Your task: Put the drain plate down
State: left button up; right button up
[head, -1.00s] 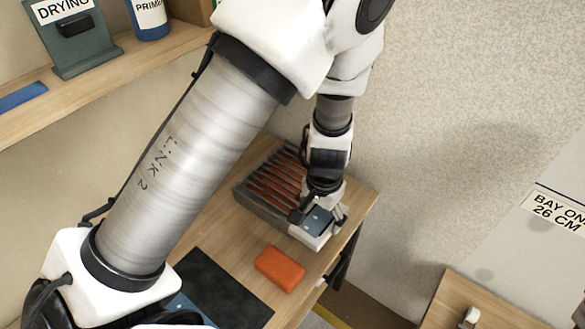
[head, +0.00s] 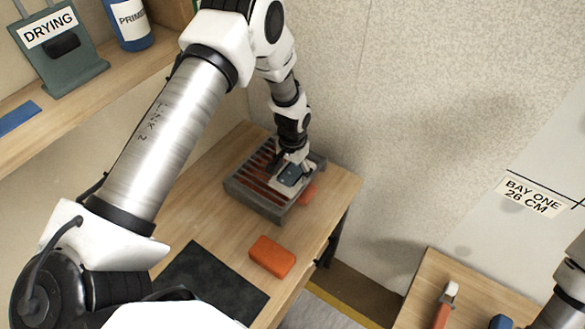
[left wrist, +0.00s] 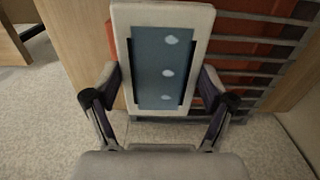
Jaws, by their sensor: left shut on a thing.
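The drain plate (head: 293,178) is a white-framed plate with a blue-grey panel. In the left wrist view the plate (left wrist: 167,68) shows three pale drop-shaped marks. My left gripper (left wrist: 161,90) is shut on it, one finger at each side. In the head view my left gripper (head: 286,164) holds the plate at the right part of a grey slatted rack (head: 247,197) on the wooden table. Orange shows between the slats. I cannot tell whether the plate touches the rack. My right arm enters at the lower right; its gripper is out of view.
An orange block (head: 272,256) and a dark mat (head: 212,285) lie nearer on the table (head: 208,232). An orange patch (head: 308,195) shows beside the rack. A second table (head: 425,290) at lower right holds an orange-handled tool (head: 443,308). A shelf (head: 88,88) runs along the upper left.

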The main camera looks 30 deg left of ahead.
aim_at(293, 174)
pick_arm(q)
jog(key=shift+d+f, duration=0.1)
jog(key=shift+f, duration=0.1)
jog(key=o, duration=1.1)
jog(key=shift+o, duration=0.2)
jog(key=shift+r, duration=0.15)
jog(key=shift+r, duration=0.25)
notch_tip(293, 174, up, 12)
jog(key=b, duration=0.3)
jog(key=shift+f, duration=0.15)
jog(key=shift+f, duration=0.1)
